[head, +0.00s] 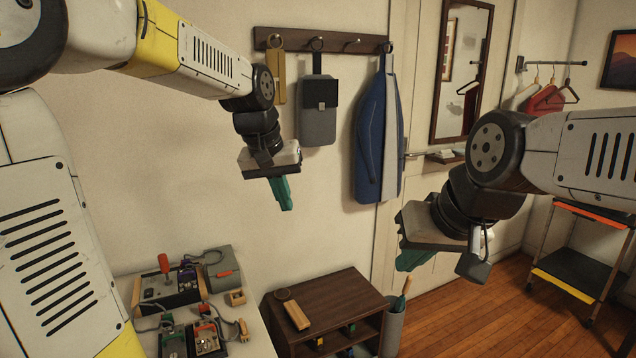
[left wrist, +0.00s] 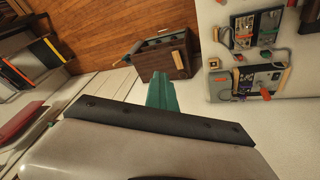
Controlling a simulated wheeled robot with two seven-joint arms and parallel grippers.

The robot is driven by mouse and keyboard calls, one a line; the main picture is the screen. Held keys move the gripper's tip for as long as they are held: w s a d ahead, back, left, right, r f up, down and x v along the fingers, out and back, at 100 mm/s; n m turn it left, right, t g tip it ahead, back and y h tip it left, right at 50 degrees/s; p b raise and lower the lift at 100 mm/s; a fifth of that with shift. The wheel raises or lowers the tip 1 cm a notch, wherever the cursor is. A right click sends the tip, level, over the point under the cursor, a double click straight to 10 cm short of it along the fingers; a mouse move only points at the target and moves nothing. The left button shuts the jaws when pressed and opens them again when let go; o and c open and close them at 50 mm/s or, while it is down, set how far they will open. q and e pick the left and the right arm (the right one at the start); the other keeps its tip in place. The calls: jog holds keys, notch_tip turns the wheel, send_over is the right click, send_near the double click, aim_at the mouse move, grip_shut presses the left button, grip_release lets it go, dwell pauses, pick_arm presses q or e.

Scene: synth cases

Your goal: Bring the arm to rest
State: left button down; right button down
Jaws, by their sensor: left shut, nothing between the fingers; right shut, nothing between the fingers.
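My left gripper (head: 284,194) hangs in the air in front of the wall, its teal fingers shut with nothing between them. It is below and left of the grey bag on the hook rail. Its teal fingers (left wrist: 162,94) also show in the left wrist view, pointing towards the small dark cabinet. My right gripper (head: 410,261) is at the right of the head view, in front of the door, with its teal fingers shut and empty. Its fingers are partly hidden behind its own wrist. Neither gripper touches anything.
A rail (head: 330,41) holds a grey bag (head: 317,122) and a blue garment (head: 370,150). A dark cabinet (head: 350,296) stands below, beside a grey bin (head: 394,325). A table with devices (head: 180,285) is at lower left. A shelf cart (head: 580,270) stands at right. Wooden floor (head: 470,325) is open between.

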pick_arm(q)
jog(key=s+a+f+t, duration=0.1)
jog(key=s+a, duration=0.2)
jog(key=s, duration=0.6)
jog(key=s+a+f+t, duration=0.1)
jog(key=s+a, duration=0.3)
jog(key=s, duration=0.5)
jog(key=shift+s+f+t, duration=0.15)
jog(key=shift+t, duration=0.15)
jog(key=shift+a, duration=0.1)
